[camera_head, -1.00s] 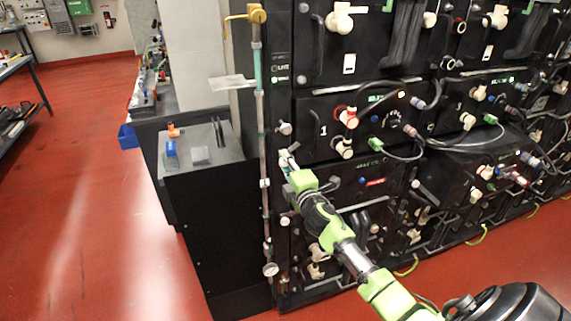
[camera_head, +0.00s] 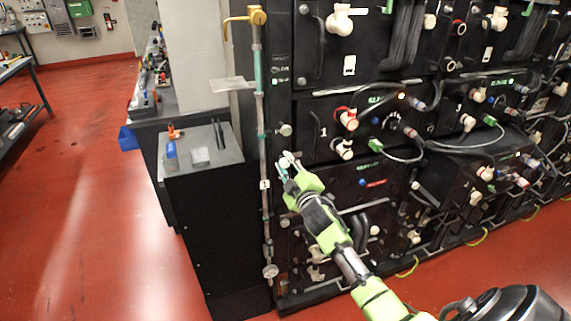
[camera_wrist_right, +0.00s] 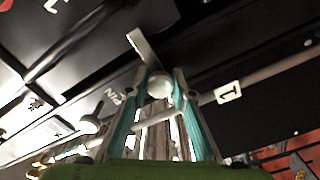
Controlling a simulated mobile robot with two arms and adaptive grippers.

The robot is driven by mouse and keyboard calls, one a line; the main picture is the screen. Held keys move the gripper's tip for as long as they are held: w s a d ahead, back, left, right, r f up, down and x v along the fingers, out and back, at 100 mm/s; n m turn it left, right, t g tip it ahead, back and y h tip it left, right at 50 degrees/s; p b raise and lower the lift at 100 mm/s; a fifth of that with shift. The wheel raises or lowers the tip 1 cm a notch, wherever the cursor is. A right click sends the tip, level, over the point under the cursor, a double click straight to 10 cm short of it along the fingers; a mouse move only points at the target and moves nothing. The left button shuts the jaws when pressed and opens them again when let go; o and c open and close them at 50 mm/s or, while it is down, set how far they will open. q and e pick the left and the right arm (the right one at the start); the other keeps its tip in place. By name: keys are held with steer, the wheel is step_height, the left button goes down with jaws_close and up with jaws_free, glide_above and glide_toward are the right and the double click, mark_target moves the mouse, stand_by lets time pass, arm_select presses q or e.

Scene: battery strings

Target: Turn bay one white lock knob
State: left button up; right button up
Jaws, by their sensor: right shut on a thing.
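Bay one is the black drawer (camera_head: 335,118) marked "1" in the head view. A pale round lock knob (camera_head: 285,130) stands on its left edge, above my right gripper. My right gripper (camera_head: 287,161) reaches up to the lower left of bay one. In the right wrist view its two teal fingers (camera_wrist_right: 160,88) are closed on a white round knob (camera_wrist_right: 159,84), one finger on each side. A flat pale metal lever (camera_wrist_right: 143,46) shows just beyond that knob. My left gripper is not in view.
A vertical pipe (camera_head: 264,200) with a brass top runs close to the left of the gripper. Grey cables (camera_head: 405,156) and white valves (camera_head: 349,120) stick out to the right. A black cabinet (camera_head: 205,190) stands at left. The red floor at left is open.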

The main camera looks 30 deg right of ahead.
steer(key=shift+d+r, duration=0.1)
steer(key=shift+r, duration=0.2)
steer(key=o, duration=1.1)
steer(key=shift+o, duration=0.2)
steer(key=shift+w+f, duration=0.15)
steer(key=shift+f, duration=0.05)
steer(key=v, duration=1.2)
steer(key=shift+f, duration=0.15)
